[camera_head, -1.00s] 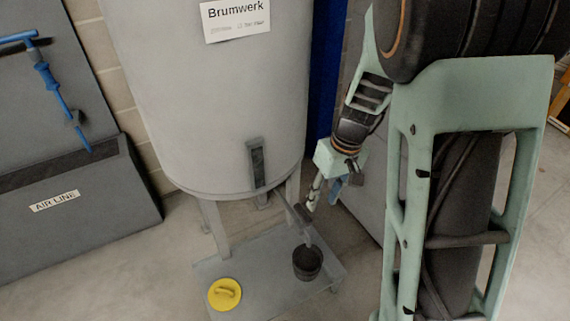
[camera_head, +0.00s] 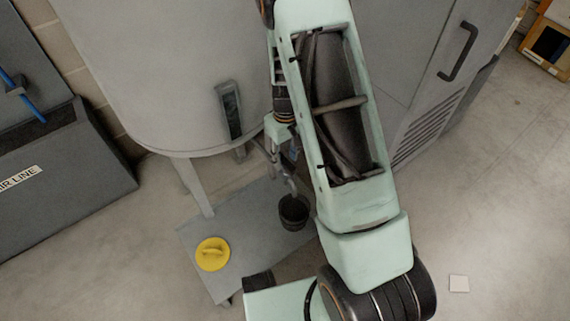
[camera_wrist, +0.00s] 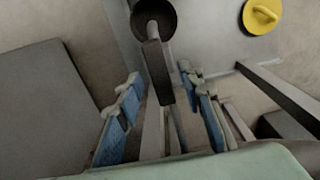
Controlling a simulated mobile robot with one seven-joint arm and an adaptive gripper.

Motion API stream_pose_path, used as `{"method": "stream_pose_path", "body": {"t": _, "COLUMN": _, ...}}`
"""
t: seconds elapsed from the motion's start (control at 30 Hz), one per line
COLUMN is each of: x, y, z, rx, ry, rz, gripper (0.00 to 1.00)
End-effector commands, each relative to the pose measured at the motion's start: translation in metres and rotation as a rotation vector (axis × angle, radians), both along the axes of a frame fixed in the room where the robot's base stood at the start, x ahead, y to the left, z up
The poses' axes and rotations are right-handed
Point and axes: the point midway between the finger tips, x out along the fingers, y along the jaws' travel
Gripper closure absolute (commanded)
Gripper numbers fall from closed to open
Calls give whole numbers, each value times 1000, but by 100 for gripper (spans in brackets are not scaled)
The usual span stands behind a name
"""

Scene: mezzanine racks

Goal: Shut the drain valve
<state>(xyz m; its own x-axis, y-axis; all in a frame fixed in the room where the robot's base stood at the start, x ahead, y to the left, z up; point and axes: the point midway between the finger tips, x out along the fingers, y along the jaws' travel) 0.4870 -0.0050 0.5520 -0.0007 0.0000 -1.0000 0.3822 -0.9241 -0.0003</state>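The drain valve is at the end of the pipe under the grey tank (camera_head: 170,90). Its dark lever (camera_wrist: 157,70) shows in the wrist view, pointing down the picture between my fingers. In the head view the valve is small and partly hidden by my gripper (camera_head: 287,152). My gripper also shows in the wrist view (camera_wrist: 160,76), with its two blue-padded fingers apart on either side of the lever. I see a gap on both sides, and cannot tell whether either finger touches it. The dark bucket (camera_head: 293,213) stands below the pipe's outlet.
A yellow lid with a handle (camera_head: 212,254) lies on the grey platform (camera_head: 200,236) left of the bucket. A grey cabinet (camera_head: 425,70) stands at the right, and a dark AIR LINE panel (camera_head: 60,190) at the left. The floor at the right is mostly clear.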

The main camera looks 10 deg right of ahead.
Motion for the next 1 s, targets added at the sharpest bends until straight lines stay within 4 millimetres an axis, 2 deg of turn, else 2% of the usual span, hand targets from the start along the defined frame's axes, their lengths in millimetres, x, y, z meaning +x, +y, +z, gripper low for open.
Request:
{"method": "stream_pose_path", "body": {"t": 0.03, "x": 0, "y": 0, "z": -10, "rx": 0, "ry": 0, "rz": 0, "gripper": 65}}
{"method": "stream_pose_path", "body": {"t": 0.2, "x": 0, "y": 0, "z": -24, "rx": 0, "ry": -1, "rz": 1, "gripper": 65}}
{"method": "stream_pose_path", "body": {"t": 0.53, "x": 1, "y": 0, "z": -26, "rx": 0, "ry": -2, "rz": 1, "gripper": 65}}
{"method": "stream_pose_path", "body": {"t": 0.87, "x": 0, "y": 0, "z": -26, "rx": 0, "ry": -1, "rz": 1, "gripper": 100}}
{"method": "stream_pose_path", "body": {"t": 1.0, "x": 0, "y": 0, "z": -26, "rx": 0, "ry": -1, "rz": 0, "gripper": 100}}
